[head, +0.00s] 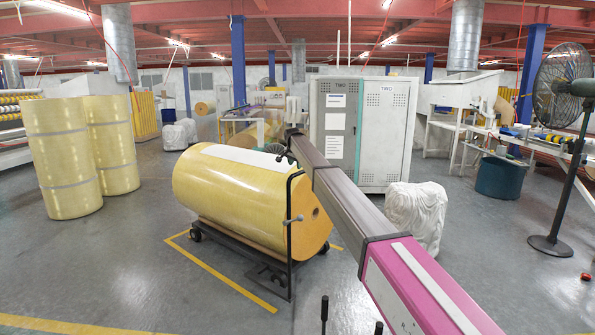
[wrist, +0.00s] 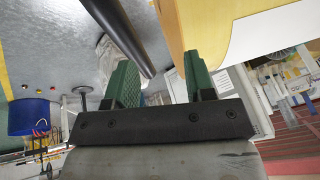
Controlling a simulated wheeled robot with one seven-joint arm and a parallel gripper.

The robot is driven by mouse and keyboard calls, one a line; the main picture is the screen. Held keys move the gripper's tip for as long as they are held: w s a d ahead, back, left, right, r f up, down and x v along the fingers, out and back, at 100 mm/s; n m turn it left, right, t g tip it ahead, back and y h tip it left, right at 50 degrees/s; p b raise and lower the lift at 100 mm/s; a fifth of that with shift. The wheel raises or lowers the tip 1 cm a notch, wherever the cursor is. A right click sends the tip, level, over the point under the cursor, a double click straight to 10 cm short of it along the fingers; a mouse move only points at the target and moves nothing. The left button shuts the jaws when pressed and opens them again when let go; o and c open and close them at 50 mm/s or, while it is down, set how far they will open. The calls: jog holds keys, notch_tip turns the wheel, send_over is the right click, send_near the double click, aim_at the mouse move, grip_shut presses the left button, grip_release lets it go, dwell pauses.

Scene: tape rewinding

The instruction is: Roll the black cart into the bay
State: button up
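The black cart (head: 266,272) is low and wheeled and carries a large yellow roll (head: 235,195) lying on its side. Its black upright handle (head: 290,240) rises at the near end, with a grey knob on it. Yellow floor lines (head: 222,282) run beside and behind the cart, like a marked bay outline; the roll hides part of them. My gripper (wrist: 160,82) has two green fingers, set wide apart and empty. A black bar (wrist: 125,35), likely the handle, runs toward the gap between them; contact is not clear. The roll also shows close by in the wrist view (wrist: 220,20).
Two upright yellow rolls (head: 62,155) stand at left. A white wrapped bundle (head: 416,215) stands right of the cart, before grey cabinets (head: 385,125). A black fan (head: 560,90) and a blue bin (head: 498,175) are at far right. Floor at left front is clear.

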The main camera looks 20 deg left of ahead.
jog(key=v, duration=0.6)
jog(key=shift+d+f, duration=0.1)
jog(key=shift+d, duration=0.15)
jog(key=shift+s+d+r, duration=0.1)
jog(key=shift+s+r, duration=0.05)
jog(key=shift+r, duration=0.15)
dwell(0.6)
